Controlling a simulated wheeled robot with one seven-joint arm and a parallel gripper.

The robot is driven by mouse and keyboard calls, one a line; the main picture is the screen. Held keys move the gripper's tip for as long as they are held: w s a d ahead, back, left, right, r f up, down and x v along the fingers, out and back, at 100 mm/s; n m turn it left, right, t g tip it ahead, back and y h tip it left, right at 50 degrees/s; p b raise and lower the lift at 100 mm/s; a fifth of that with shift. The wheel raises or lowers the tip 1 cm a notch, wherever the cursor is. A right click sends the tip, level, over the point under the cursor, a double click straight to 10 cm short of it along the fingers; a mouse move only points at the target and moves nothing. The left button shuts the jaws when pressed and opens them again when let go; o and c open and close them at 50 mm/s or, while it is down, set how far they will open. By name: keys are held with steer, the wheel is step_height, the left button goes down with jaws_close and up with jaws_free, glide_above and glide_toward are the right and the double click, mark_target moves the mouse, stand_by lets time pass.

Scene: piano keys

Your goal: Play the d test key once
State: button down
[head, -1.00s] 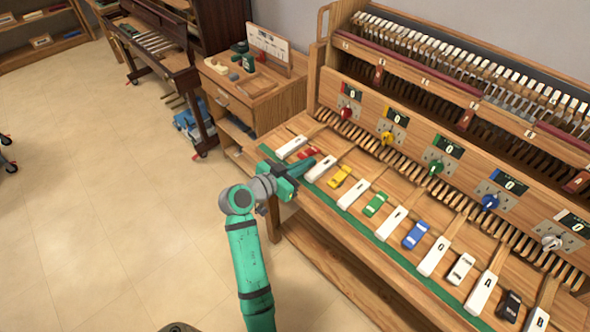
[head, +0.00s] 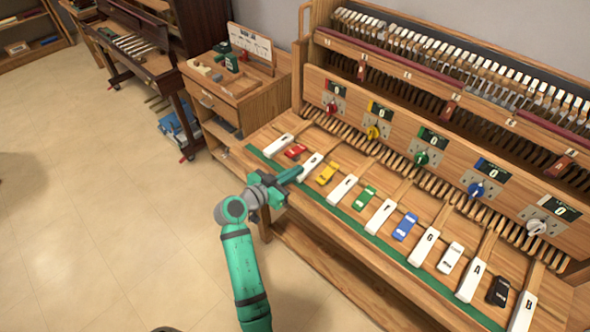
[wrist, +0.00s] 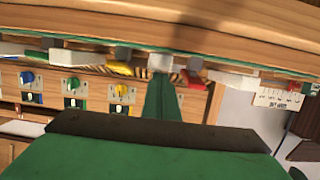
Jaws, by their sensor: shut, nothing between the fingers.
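The d test key is taken to be the second white key (head: 310,166) from the left, between the red key (head: 295,151) and the yellow key (head: 327,173); its letter is hard to read. My gripper (head: 297,173) is shut and empty, with its tip at the front end of this white key. In the wrist view the shut fingers (wrist: 163,100) point at a white key (wrist: 161,62), with the yellow key (wrist: 122,69) to its left and the red key (wrist: 194,64) to its right. I cannot tell whether the tip touches the key.
Other keys, including a green key (head: 364,197) and a blue key (head: 405,226), run along the bench to the right. A panel with knobs and displays reading 0 (head: 432,137) stands behind them. A wooden cabinet (head: 245,98) is at the left. The floor (head: 90,200) is open.

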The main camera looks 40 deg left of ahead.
steer(key=shift+s+r, duration=0.15)
steer(key=shift+r, duration=0.95)
steer(key=shift+s+r, duration=0.1)
steer(key=shift+r, duration=0.95)
steer(key=d+f+v, duration=0.1)
steer(key=v, duration=0.8)
steer(key=shift+s+a, duration=0.45)
steer(key=shift+a, duration=0.05)
steer(key=shift+r, duration=0.15)
